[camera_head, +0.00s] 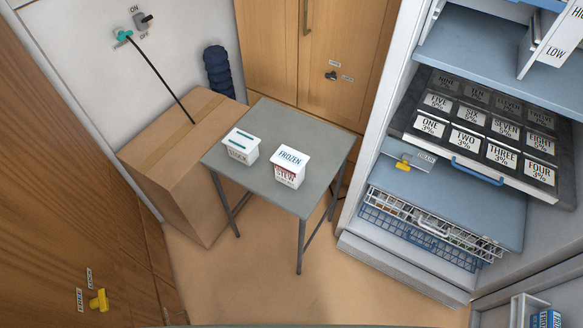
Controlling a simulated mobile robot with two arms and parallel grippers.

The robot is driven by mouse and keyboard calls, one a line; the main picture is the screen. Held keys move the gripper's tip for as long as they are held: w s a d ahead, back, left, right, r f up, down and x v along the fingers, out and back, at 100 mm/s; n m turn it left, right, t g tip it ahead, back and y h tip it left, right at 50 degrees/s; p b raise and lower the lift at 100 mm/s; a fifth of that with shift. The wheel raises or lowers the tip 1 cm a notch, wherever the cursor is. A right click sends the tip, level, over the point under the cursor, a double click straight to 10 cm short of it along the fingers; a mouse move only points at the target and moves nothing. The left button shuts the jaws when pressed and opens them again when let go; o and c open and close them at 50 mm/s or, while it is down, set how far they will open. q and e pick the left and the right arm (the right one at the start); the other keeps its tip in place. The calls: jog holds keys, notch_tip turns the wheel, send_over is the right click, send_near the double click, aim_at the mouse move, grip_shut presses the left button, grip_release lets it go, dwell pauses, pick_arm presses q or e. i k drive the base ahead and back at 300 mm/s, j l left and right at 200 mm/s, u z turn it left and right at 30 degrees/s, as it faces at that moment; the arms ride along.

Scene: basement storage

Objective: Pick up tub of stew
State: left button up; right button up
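The tub of stew (289,169) is a small white tub. Its lid reads FROZEN in blue and its front carries a red STEW label. It stands upright near the middle of a small grey table (318,150). A second white box (241,146) with a dark green stripe on top stands to its left on the same table; its front lettering is hard to read. The two stand apart with a gap between them. Neither of my grippers is in view, and nothing touches the tub.
A large cardboard box (180,150) stands against the table's left side. On the right is an open freezer with a numbered tray (485,135), a yellow drain knob (403,162) and a wire basket (425,230). Wooden cabinet doors (345,60) stand behind. Floor in front is clear.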

aim_at(290, 163)
jog(key=k+l+u, duration=0.1)
jog(key=l, duration=0.35)
jog(key=k+l, duration=0.1)
jog(key=l, duration=0.35)
jog(key=k+l+u, duration=0.15)
jog(key=l, duration=0.25)
jog(key=i+l, duration=0.05)
